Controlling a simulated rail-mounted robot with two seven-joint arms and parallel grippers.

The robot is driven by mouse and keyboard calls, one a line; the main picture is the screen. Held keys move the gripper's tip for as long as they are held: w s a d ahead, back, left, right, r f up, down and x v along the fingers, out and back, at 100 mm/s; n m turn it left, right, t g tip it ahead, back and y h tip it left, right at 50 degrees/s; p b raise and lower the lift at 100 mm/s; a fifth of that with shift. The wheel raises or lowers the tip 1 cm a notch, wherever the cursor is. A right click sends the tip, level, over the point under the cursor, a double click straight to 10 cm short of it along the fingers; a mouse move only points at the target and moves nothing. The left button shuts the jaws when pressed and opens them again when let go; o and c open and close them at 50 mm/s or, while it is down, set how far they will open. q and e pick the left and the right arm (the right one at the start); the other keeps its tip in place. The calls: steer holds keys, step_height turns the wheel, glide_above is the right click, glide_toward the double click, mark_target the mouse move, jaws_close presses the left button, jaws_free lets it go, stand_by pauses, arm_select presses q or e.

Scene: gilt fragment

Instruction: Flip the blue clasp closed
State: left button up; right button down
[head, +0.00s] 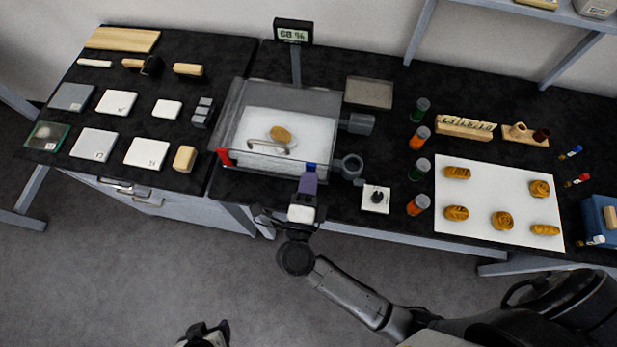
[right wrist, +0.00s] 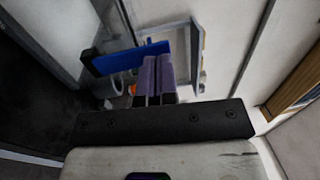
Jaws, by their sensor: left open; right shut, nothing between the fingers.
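The blue clasp (head: 312,167) is at the front right of a clear-walled box (head: 236,110). In the right wrist view the blue clasp (right wrist: 128,59) is a flat blue bar partly behind my fingers. My right gripper (head: 308,184) has purple fingers, shut together and empty, right at the clasp. In the wrist view its fingertips (right wrist: 157,62) overlap the bar; I cannot tell whether they touch it. The clasp's exact angle is partly hidden. My left gripper (head: 208,332) is open, low at the picture's bottom edge, far from the box.
A red clasp (head: 224,156) is at the box's front left. The box holds a gilt fragment (head: 281,134) on a white bed, behind a front handle (head: 268,147). A ring-shaped fitting (head: 351,164) and a white pad with a black knob (head: 376,198) stand to the right.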

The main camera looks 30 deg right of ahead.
steer(key=shift+s+a+f, duration=0.1)
steer(key=shift+s+a, duration=0.2)
steer(key=shift+s, duration=0.1)
steer(key=v, duration=1.1)
steer(key=shift+b, duration=0.35)
